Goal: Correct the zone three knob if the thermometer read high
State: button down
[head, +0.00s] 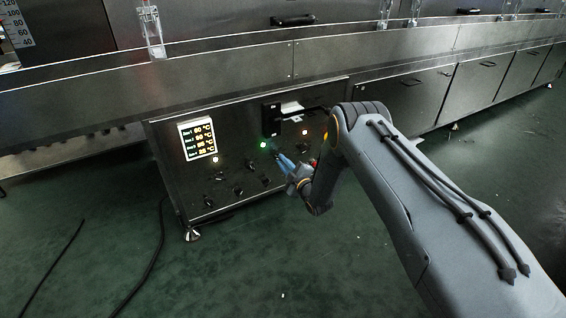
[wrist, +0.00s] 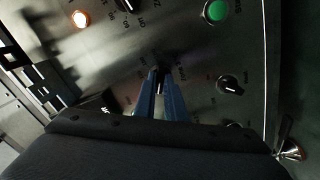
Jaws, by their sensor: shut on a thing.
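The control panel (head: 225,150) is a dark metal face with lamps and several black knobs. Its lit display (head: 197,140) shows several zone temperatures in °C, too small to read surely. My gripper (head: 277,154) reaches the panel with blue fingers. In the wrist view, my gripper (wrist: 161,80) is shut on a dark knob (wrist: 161,74), mostly hidden between the fingers. Another knob (wrist: 230,84) is to the right.
An orange lamp (wrist: 80,18) is at the upper left there. A black box (head: 271,120) is mounted above. A cable (head: 150,262) lies on the open green floor.

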dwell(0.3)
jog(key=c, duration=1.8)
grip_release()
jog(key=shift+d, duration=0.1)
jog(key=shift+p+v, duration=1.35)
jog(key=shift+v, duration=2.5)
